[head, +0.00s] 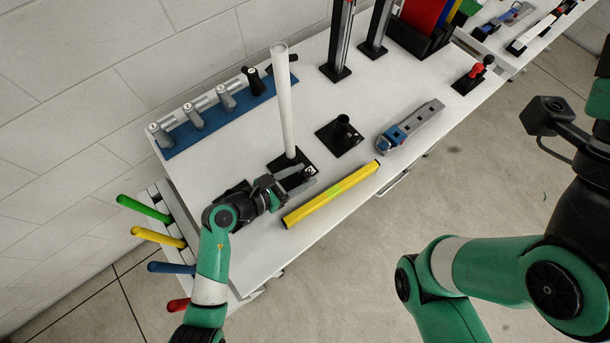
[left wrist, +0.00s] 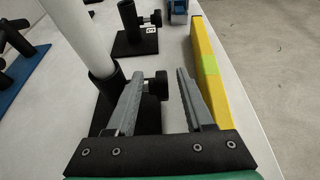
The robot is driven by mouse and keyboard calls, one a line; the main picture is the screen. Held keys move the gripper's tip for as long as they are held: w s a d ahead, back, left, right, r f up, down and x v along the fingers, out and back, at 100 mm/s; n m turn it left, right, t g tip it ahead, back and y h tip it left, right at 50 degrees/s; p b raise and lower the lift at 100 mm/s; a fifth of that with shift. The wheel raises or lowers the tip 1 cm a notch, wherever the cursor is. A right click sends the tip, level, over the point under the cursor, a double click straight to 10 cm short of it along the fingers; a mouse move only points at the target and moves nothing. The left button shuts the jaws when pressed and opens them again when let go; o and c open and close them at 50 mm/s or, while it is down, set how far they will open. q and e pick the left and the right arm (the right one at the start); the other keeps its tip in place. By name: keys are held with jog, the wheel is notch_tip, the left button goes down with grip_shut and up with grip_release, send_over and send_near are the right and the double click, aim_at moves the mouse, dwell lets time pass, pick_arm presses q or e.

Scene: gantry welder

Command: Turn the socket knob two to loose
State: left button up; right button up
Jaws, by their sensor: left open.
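A white pole (head: 283,100) stands upright in a black socket on a square base plate (head: 284,163). The left wrist view shows the pole (left wrist: 80,35), its black socket (left wrist: 110,88) and a black side knob (left wrist: 160,86). A small pale label beside this socket is too small to read surely. My left gripper (head: 303,180) is low at the socket, open, its grey fingers pointing toward the knob. In the left wrist view the knob lies between the fingertips (left wrist: 161,77); I cannot tell whether they touch it. My right arm shows at the right, but its gripper is out of view.
A yellow level (head: 330,194) lies close beside the left gripper. An empty black socket (head: 342,134) and a blue-grey toy truck (head: 410,126) stand farther along. A blue rack (head: 215,118) with grey handles lies at the back. Coloured handles (head: 158,237) stick out at the bench's left end.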

pick_arm(q)
jog(key=shift+w+d+f, duration=0.25)
jog(key=shift+w+d, duration=0.15)
jog(key=shift+d, duration=0.1)
grip_shut()
jog(key=shift+s+f+h+b, duration=0.1)
jog(key=shift+f+h+b, duration=0.25)
jog(key=shift+b, duration=0.9)
jog(key=shift+a+r+t, duration=0.1)
jog(key=shift+r+t, duration=0.05)
jog(key=shift+t, duration=0.25)
jog(key=shift+r, duration=0.2)
grip_release()
